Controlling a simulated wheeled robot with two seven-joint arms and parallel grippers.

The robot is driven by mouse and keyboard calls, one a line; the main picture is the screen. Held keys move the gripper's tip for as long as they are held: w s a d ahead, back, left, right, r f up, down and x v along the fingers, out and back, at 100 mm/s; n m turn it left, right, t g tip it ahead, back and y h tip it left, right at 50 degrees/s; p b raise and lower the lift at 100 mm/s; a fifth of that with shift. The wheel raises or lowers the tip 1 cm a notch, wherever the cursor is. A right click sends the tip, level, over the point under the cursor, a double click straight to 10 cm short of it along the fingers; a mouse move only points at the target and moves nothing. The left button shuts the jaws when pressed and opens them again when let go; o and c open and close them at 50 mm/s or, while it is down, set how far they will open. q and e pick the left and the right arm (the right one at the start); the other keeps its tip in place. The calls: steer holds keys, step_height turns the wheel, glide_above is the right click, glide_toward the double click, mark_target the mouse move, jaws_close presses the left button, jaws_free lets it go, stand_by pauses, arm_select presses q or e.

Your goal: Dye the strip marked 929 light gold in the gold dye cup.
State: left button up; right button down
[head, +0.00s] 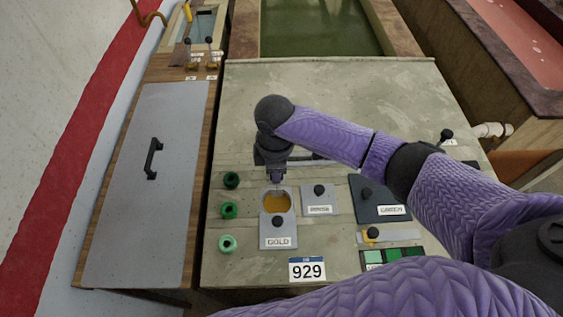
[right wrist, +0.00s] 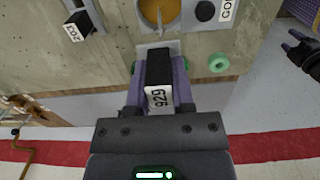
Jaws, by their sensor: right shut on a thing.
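My right gripper (head: 273,174) is shut on the black holder of a strip. In the right wrist view the black holder (right wrist: 158,68) carries a white 929 label (right wrist: 158,99) and sits between the purple fingers (right wrist: 158,100). The pale pointed strip (right wrist: 160,25) sticks out over the gold dye cup (right wrist: 172,12). The cup's round opening with gold liquid (head: 276,202) is uncovered below the gripper in the head view. I cannot tell whether the tip touches the dye. My left gripper (right wrist: 289,42) shows only in the right wrist view, empty, its fingers apart.
The knobbed lid marked GOLD (head: 278,232) lies in front of the opening. A grey lid (head: 319,199) and a dark lid (head: 377,198) sit to the right. Several green rings (head: 228,210) stand at left. A 929 card (head: 307,269) marks the front edge. Green swatches (head: 392,254) lie front right.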

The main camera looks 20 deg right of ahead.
mark_target(276, 190)
steer(key=shift+f, duration=0.2)
step_height(276, 190, down, 9)
steer(key=b, duration=0.6)
steer(key=shift+a+r, duration=0.1)
steer(key=shift+r, duration=0.05)
steer(key=shift+f, duration=0.45)
stand_by(1.2)
steer(key=shift+r, duration=0.15)
stand_by(0.6)
